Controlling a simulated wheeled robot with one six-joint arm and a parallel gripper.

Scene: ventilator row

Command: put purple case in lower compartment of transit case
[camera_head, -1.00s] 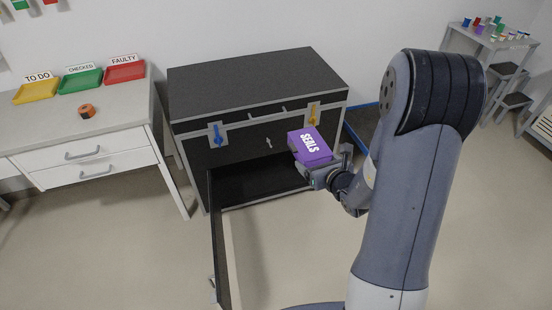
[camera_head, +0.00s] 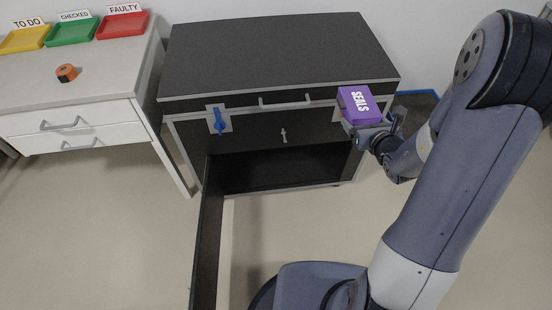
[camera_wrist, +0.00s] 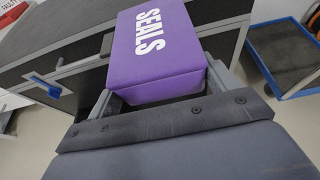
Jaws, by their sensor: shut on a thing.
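The purple case (camera_head: 360,104), marked SEALS, is held in my gripper (camera_head: 372,130) in front of the upper right of the black transit case (camera_head: 275,50). In the wrist view the purple case (camera_wrist: 155,60) sits between the two fingers of my gripper (camera_wrist: 160,95). The transit case's lower compartment (camera_head: 270,168) is open and looks dark and empty where it shows. Its door (camera_head: 207,235) is swung out toward me on the left. The purple case is higher than the compartment opening and to its right.
A blue latch (camera_head: 218,120) is on the transit case's upper front. A white bench (camera_head: 70,90) at left holds yellow, green and red trays (camera_head: 122,24) and an orange roll (camera_head: 66,72). The floor (camera_head: 100,230) in front is clear.

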